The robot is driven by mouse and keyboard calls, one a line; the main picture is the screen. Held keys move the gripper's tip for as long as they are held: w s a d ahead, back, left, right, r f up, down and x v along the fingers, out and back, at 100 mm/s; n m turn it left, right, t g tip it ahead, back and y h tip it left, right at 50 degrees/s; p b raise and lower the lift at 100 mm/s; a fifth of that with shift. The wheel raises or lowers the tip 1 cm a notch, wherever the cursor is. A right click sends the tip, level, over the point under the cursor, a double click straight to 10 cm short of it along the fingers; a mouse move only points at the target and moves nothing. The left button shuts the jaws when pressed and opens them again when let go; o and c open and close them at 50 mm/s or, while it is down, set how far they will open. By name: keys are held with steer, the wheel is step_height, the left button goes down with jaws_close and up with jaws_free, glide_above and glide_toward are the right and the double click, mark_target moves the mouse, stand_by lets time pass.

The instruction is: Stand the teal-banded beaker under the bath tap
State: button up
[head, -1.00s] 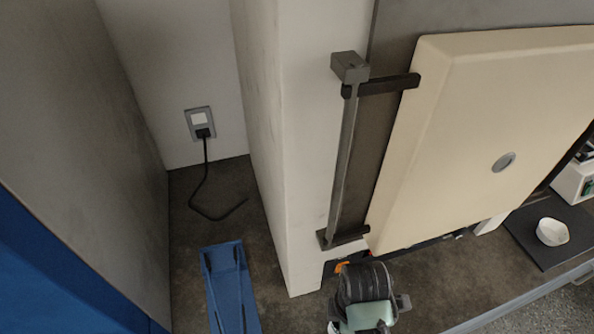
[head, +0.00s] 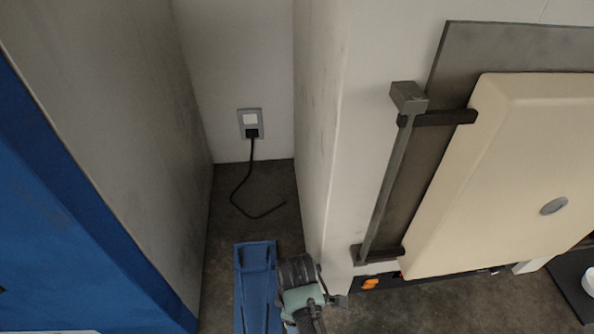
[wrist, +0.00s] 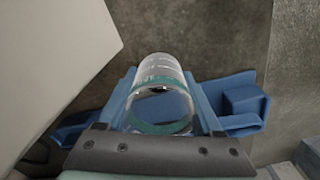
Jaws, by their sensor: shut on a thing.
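The teal-banded beaker (wrist: 160,72) is clear with pale markings and a teal band around it. In the wrist view it sits between the two blue fingers of my gripper (wrist: 161,97), which is shut on it. I look at the beaker obliquely from one end, and it looks empty. In the head view my wrist is at the bottom middle, but the fingers and beaker cannot be made out there. The bath tap does not show in either view.
A cream panel (head: 530,180) with a grey bar handle (head: 385,190) stands at the right. A white wall edge (head: 325,140) is left of it. A blue-edged grey panel borders the left.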

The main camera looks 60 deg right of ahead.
steer(key=shift+f, duration=0.25)
steer(key=o, duration=1.6)
steer(key=shift+r, duration=0.1)
